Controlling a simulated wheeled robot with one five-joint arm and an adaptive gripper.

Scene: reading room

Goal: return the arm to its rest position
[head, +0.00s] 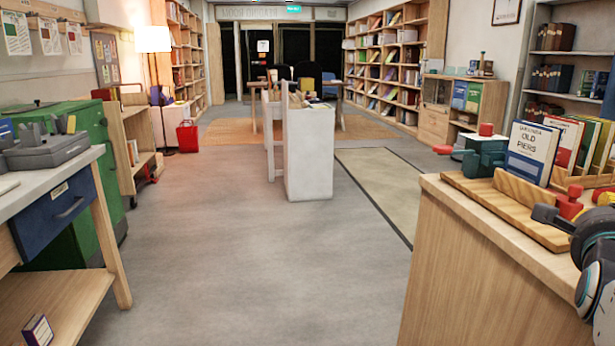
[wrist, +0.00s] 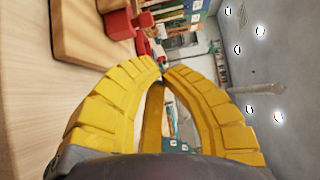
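My gripper (wrist: 163,74) fills the lower middle of the wrist view. Its yellow ribbed fingers curve inward and their tips meet, with nothing visible held between them. In the head view, parts of my arm show at the lower right edge, beside and over the wooden counter (head: 462,235).
On the counter are a wooden rack (head: 510,208), upright books including "Old Piers" (head: 531,152), a red part (head: 570,205) and a dark green device (head: 484,158). A blue-drawer desk (head: 66,212) stands left. The grey floor (head: 250,250) between is open.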

